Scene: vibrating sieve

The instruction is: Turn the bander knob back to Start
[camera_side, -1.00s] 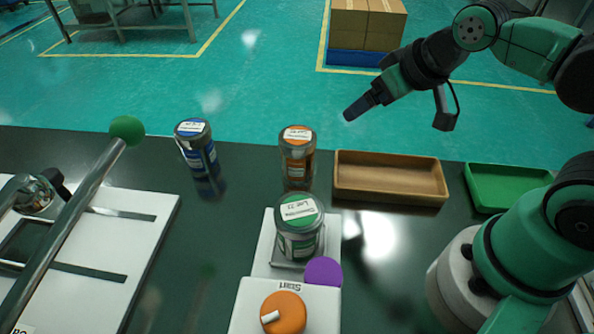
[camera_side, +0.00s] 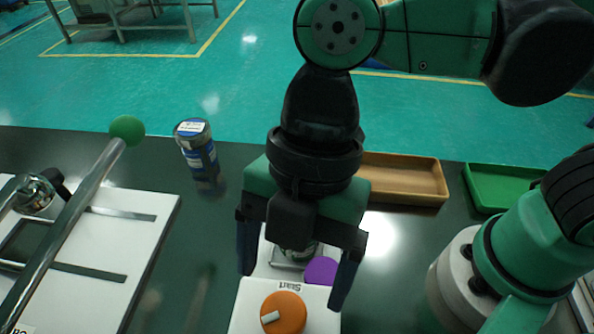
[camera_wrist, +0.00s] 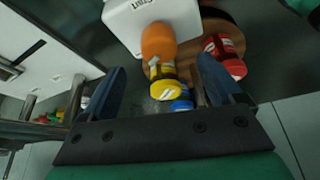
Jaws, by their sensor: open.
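The upside-down word "Start" is printed just behind the knob. My gripper (camera_side: 294,287) is open and points down above the machine, its two fingers spread to either side, apart from the knob. In the wrist view, the orange knob (camera_wrist: 158,41) shows between the fingertips of my gripper (camera_wrist: 160,64), slightly beyond them. A jar on the machine is mostly hidden behind my gripper.
A purple disc (camera_side: 321,271) is beside the knob. A press with a metal lever and green ball (camera_side: 127,130) is at left. A brown tray (camera_side: 405,180) and a green tray (camera_side: 497,187) lie at back right. The wrist view shows a red jar (camera_wrist: 232,66).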

